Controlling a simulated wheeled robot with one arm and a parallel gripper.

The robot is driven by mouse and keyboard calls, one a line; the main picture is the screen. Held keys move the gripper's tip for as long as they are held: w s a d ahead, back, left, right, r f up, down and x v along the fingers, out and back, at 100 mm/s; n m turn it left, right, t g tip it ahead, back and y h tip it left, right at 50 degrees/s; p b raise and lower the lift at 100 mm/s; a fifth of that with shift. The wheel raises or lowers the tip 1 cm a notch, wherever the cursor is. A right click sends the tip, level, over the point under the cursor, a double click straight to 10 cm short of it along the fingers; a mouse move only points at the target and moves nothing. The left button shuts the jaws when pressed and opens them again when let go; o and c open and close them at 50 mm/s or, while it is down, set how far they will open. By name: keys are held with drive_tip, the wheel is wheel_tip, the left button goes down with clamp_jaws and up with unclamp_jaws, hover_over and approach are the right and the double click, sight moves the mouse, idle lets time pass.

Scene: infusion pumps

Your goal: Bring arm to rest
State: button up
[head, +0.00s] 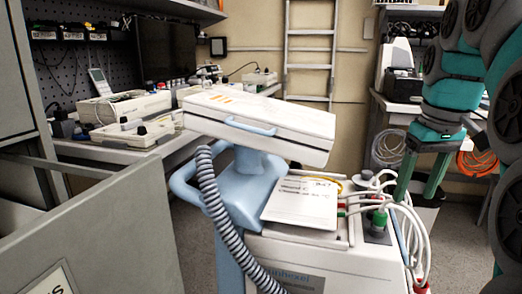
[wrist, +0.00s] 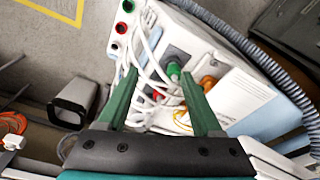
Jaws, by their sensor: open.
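My gripper (head: 417,192) hangs at the right of the head view, fingers pointing down, beside the right side of a white medical cart (head: 310,262). In the wrist view my gripper (wrist: 159,74) is open, its two green fingers well apart. The cart's white cables and green connector (wrist: 173,72) show between and beyond the fingers. I see nothing held; whether a finger touches a cable cannot be told. My teal arm runs up the right edge of the head view.
The cart carries a tilted white unit (head: 262,122), a grey corrugated hose (head: 222,215) and a paper sheet (head: 300,203). A grey cabinet (head: 110,235) fills the lower left. A bench with pumps (head: 122,106) stands behind. Floor (head: 190,225) shows left of the cart.

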drive_tip(key=s+a+f+g, duration=0.1)
drive_tip(key=s+a+f, duration=0.3)
drive_tip(key=s+f, duration=0.4)
drive_tip(key=s+a+f+m+g, duration=0.1)
drive_tip(key=s+a+f, duration=0.3)
drive_tip(key=s+f, duration=0.4)
drive_tip(key=s+a+f+g, duration=0.1)
drive_tip(key=s+a+f, duration=0.4)
drive_tip(key=s+f, duration=0.3)
wheel_tip(320, 180, down, 4)
drive_tip(key=shift+s+g, duration=0.2)
drive_tip(key=shift+g, duration=0.1)
